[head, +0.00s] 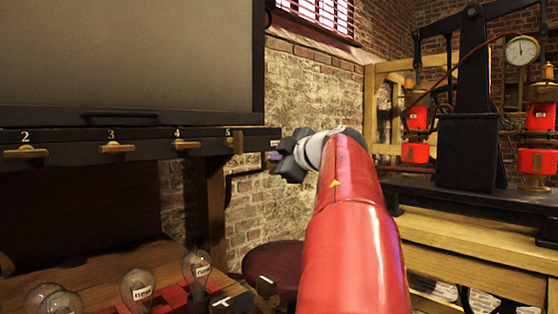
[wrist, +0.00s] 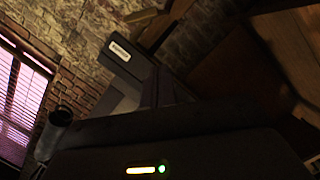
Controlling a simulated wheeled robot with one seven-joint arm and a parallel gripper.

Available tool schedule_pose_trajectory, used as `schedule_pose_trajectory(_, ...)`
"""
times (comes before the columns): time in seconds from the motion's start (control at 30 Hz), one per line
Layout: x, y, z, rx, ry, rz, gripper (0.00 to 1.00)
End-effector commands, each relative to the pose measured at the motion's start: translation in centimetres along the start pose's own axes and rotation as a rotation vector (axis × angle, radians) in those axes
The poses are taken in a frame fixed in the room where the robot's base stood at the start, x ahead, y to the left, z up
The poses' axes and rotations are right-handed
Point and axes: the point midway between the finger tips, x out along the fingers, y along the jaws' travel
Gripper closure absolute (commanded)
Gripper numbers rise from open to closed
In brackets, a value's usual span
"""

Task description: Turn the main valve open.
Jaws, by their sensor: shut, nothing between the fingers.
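No part in view is readably marked as the main valve. A black rail (head: 75,138) carries brass handles numbered 2 (head: 25,153), 3 (head: 117,148), 4 (head: 187,145) and 5 (head: 236,143). Handles 2 to 4 lie level; handle 5 looks upright. The rail's right end bears a small white label, too small to read; what seems to be this labelled dark end (wrist: 130,62) shows in the wrist view. My gripper (head: 277,158) is shut and empty at the rail's right end, partly overlapping it in the head view. I cannot tell whether it touches anything.
Glass bulbs (head: 137,291) stand at the lower left. A dark red round stool (head: 275,268) is below my arm. At right, a black machine (head: 470,150) with a gauge (head: 521,50) stands on a wooden bench (head: 470,245). A brick wall (head: 305,100) is behind.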

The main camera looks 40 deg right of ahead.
Motion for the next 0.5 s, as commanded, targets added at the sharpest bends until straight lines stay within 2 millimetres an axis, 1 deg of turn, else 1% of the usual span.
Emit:
schedule_pose_trajectory(0.03, 1.3, -0.1, 0.1, 0.001, 0.000, -0.003, 1.00)
schedule_pose_trajectory(0.1, 2.9, -0.1, 0.1, 0.001, 0.000, -0.003, 1.00)
schedule_pose_trajectory(0.27, 6.1, -0.1, 0.1, 0.001, 0.001, -0.002, 1.00)
schedule_pose_trajectory(0.3, 6.2, -0.2, 1.0, 0.002, -0.003, 0.001, 1.00)
schedule_pose_trajectory(0.37, 6.4, -0.2, 2.0, 0.002, -0.003, 0.002, 1.00)
schedule_pose_trajectory(0.5, 6.7, -0.1, 3.3, 0.000, -0.001, 0.001, 1.00)
